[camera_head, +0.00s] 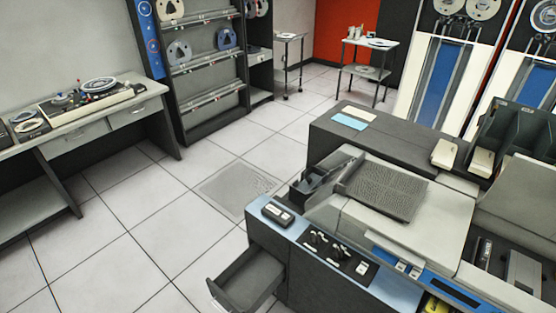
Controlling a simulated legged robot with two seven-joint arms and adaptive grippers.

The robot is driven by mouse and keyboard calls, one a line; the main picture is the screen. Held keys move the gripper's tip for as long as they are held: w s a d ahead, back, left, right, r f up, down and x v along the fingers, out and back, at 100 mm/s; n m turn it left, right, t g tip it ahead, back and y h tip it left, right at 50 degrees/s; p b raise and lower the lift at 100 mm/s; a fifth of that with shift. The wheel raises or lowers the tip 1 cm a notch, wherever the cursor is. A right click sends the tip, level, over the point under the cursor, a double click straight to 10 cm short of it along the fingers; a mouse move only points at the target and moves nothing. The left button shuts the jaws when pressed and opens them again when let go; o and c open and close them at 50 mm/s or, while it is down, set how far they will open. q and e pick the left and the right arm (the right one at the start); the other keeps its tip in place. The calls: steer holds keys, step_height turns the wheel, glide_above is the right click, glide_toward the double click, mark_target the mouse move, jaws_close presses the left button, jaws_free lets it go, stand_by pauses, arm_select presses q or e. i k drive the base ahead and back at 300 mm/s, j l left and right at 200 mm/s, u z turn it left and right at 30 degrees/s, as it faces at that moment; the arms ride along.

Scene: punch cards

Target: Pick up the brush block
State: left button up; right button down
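A small dark block with a pale inset top (277,212) lies on the left end of the blue panel (395,287) of the card machine. It looks like the brush block, but its bristles cannot be made out. Another dark block with pale marks (484,252) and a grey block (523,271) sit in a dark recess at the right, too small to identify surely. Neither of my grippers is in view.
The grey card machine (432,222) fills the lower right. Its empty drawer (246,281) stands open into the floor space. Knobs (318,238) rise beside the small block. A desk (75,122) and dark shelves (208,95) stand farther off. The tiled floor (130,220) between is clear.

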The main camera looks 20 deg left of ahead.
mark_target(482, 254)
steer(key=u, duration=1.25)
steer(key=z, duration=2.45)
